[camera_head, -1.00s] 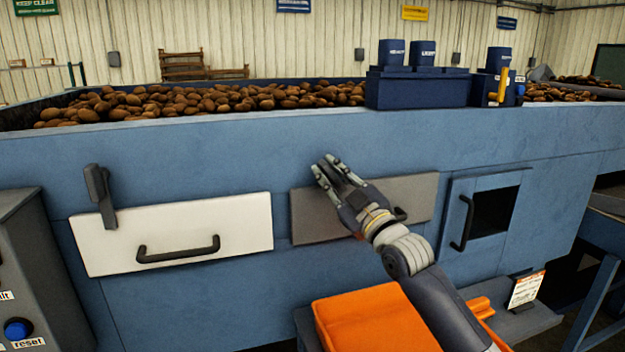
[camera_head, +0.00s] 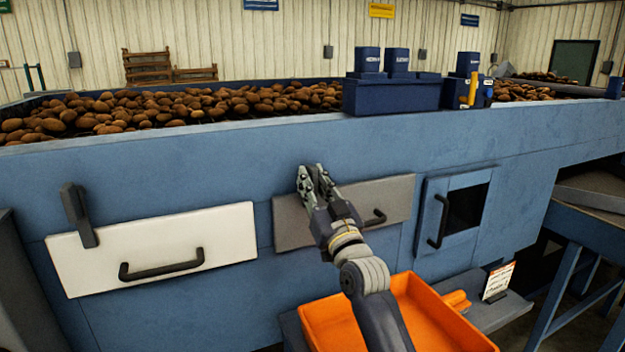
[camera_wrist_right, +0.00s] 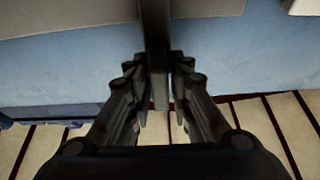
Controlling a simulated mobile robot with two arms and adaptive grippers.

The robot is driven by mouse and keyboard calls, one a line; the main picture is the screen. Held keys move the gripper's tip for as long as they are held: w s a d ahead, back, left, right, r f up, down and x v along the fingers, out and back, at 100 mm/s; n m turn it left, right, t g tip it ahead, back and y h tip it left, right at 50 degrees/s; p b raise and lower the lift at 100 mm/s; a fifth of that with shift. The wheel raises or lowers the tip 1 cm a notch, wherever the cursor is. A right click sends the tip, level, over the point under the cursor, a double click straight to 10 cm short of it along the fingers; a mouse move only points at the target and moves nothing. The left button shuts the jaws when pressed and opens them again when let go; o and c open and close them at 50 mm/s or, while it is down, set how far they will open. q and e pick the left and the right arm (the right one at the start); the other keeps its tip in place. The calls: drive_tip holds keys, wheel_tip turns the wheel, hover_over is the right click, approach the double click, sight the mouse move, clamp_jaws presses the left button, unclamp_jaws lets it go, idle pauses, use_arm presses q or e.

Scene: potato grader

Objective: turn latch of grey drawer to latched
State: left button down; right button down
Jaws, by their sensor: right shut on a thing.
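The grey drawer (camera_head: 292,222) is closed in the blue machine front, with a dark bar handle (camera_head: 375,217) at its right. My right gripper (camera_head: 310,174) is at the drawer's upper left edge, fingers pointing up. In the right wrist view its fingers (camera_wrist_right: 158,90) are shut on a dark bar, the grey drawer's latch (camera_wrist_right: 154,35), which runs between them. In the head view the gripper hides this latch, so its exact angle is unclear. The grey drawer's face (camera_wrist_right: 60,14) also shows in the wrist view. My left gripper is not in view.
A white drawer (camera_head: 225,225) with its own near-upright dark latch (camera_head: 79,215) is at the left. A small blue door (camera_head: 430,235) is at the right. An orange tray (camera_head: 315,318) stands below my right arm. Potatoes (camera_head: 200,103) fill the machine top.

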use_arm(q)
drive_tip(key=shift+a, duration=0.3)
use_arm(e)
drive_tip(key=c, duration=1.6)
unclamp_jaws()
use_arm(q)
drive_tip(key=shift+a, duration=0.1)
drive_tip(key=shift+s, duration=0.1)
use_arm(e)
drive_tip(key=shift+f, duration=0.1)
drive_tip(key=v, duration=1.2)
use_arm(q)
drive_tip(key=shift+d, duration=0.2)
use_arm(e)
drive_tip(key=shift+a+f, duration=0.1)
